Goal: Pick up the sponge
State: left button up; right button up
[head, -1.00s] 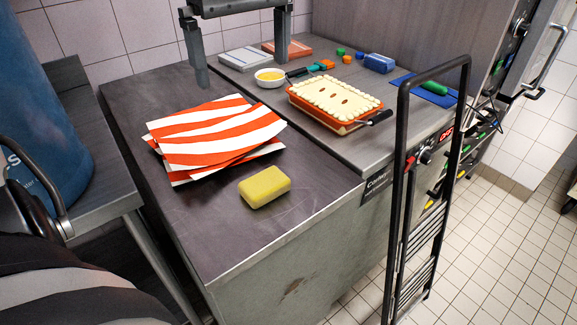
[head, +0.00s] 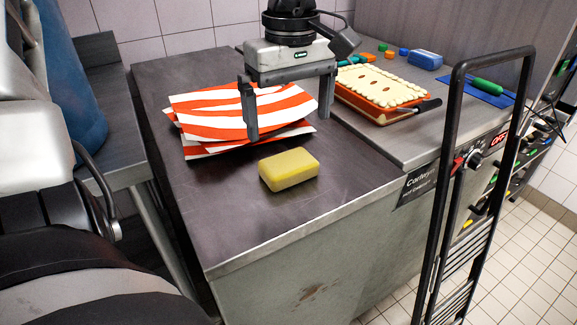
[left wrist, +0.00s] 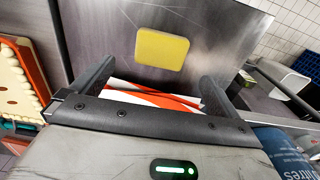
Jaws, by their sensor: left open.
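The yellow sponge (head: 289,169) lies flat on the dark steel counter near its front edge. It also shows in the left wrist view (left wrist: 162,49), beyond the fingertips. My left gripper (head: 288,124) is open and empty, with its two fingers pointing down. It hangs above the striped cloths, behind the sponge in the head view. In the left wrist view the open fingers (left wrist: 157,75) stand wide apart, with the sponge lying ahead of the gap between them. My right gripper is not in view.
A stack of red-and-white striped cloths (head: 200,122) lies right behind the sponge. To the right, an orange dish with a pale topped pie (head: 383,88) sits on the other counter. A black metal frame (head: 451,130) stands in front. The counter (head: 232,225) left of the sponge is clear.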

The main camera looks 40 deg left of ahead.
aim_at(289, 161)
pick_arm(q)
notch_tip(289, 161, down, 9)
jog(key=shift+s+a+r, duration=0.1)
jog(key=c, duration=0.9)
